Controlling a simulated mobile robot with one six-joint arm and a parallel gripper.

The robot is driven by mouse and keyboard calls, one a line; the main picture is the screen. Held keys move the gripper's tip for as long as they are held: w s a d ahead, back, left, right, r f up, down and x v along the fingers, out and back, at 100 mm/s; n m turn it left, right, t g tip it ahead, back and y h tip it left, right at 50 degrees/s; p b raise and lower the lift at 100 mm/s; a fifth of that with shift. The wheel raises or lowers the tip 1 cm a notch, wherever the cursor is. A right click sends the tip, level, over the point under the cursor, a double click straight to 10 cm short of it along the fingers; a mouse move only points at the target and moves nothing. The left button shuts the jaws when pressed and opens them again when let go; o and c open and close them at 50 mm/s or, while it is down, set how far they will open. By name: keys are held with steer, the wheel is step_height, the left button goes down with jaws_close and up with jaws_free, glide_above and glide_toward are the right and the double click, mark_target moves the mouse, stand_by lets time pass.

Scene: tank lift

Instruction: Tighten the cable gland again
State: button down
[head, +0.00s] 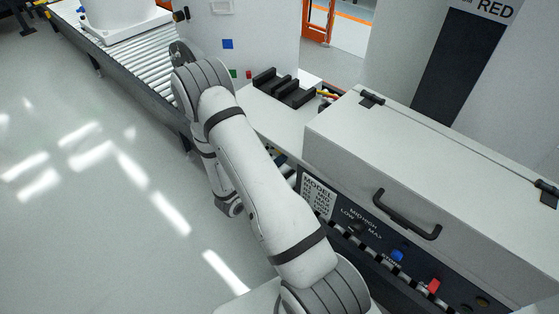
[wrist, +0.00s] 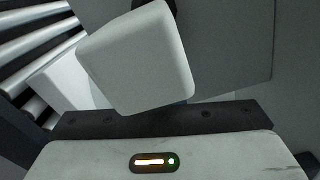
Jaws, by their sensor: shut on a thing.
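My gripper (wrist: 155,122) shows in the wrist view as a pale body with a lit indicator and a dark bolted bar. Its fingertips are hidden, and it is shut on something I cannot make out. A pale block with rounded corners (wrist: 140,60) stands tilted in front of the dark bar. A small dark round part (wrist: 171,5) shows at the top edge, and I cannot tell whether it is the cable gland. In the head view my arm hides the gripper, and I cannot pick out the gland there.
A roller conveyor (head: 130,52) carries a white tank (head: 118,14) at upper left. A pale panel (head: 265,40) stands behind my arm. A black rack (head: 283,88) sits on the bench. A lidded machine (head: 430,165) with a black handle fills the right. The floor at left is clear.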

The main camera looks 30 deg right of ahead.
steer(key=w+a+f+m+b, duration=0.2)
steer(key=w+f+m+b, duration=0.2)
steer(key=m+b, duration=1.4)
steer(key=shift+w+a+b, duration=0.3)
steer(key=shift+w+b, duration=0.05)
steer(key=shift+w, duration=1.2)
steer(key=c, duration=1.5)
jaws_free()
